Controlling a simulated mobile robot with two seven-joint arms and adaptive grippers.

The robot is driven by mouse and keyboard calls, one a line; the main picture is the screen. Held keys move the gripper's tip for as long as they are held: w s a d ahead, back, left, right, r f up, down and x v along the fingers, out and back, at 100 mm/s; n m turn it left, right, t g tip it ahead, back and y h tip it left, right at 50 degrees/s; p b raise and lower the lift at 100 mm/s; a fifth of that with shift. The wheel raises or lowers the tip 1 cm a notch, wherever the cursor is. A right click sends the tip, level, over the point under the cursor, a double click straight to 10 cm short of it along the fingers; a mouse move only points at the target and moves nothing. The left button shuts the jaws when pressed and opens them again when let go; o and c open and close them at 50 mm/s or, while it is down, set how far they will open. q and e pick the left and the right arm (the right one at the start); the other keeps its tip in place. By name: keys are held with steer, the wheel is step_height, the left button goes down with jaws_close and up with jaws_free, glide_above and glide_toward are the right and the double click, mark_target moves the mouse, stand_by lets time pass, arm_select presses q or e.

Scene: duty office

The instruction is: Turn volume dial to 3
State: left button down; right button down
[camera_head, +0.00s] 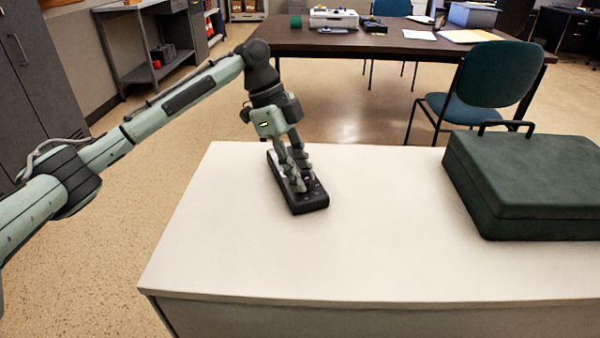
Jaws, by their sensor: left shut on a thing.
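A dark, flat, oblong device (312,203) lies on the white tabletop, left of its middle. My left gripper (298,187) comes down from above, with its fingertips at the device's upper face. Its fingers are shut on a small part there, at the place of the volume dial. The fingers cover the dial, so its setting and markings cannot be read. My right gripper is not in view.
The white table (375,245) is clear between the device and a dark green case (530,185) at the right. A teal chair (490,85) and a brown desk (400,45) stand behind. Shelves (155,45) stand at the back left.

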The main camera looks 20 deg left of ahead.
arm_select(q)
steer(key=m+g, duration=0.1)
steer(key=m, duration=0.3)
steer(key=shift+w+d+m+g+y, duration=0.1)
steer(key=shift+w+m+g+y, duration=0.05)
steer(key=shift+m+g+y, duration=0.2)
steer(key=m, duration=0.2)
steer(key=m+g+y, duration=0.1)
steer(key=m, duration=0.2)
steer(key=shift+w+g, duration=0.1)
steer(key=shift+g, duration=0.15)
steer(key=shift+m+y, duration=0.45)
steer(key=shift+m, duration=0.6)
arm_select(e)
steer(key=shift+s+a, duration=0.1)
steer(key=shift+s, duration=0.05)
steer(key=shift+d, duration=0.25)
arm_select(q)
steer(key=c, duration=1.4)
jaws_free()
steer(key=shift+g, duration=0.3)
steer(key=shift+o, duration=0.7)
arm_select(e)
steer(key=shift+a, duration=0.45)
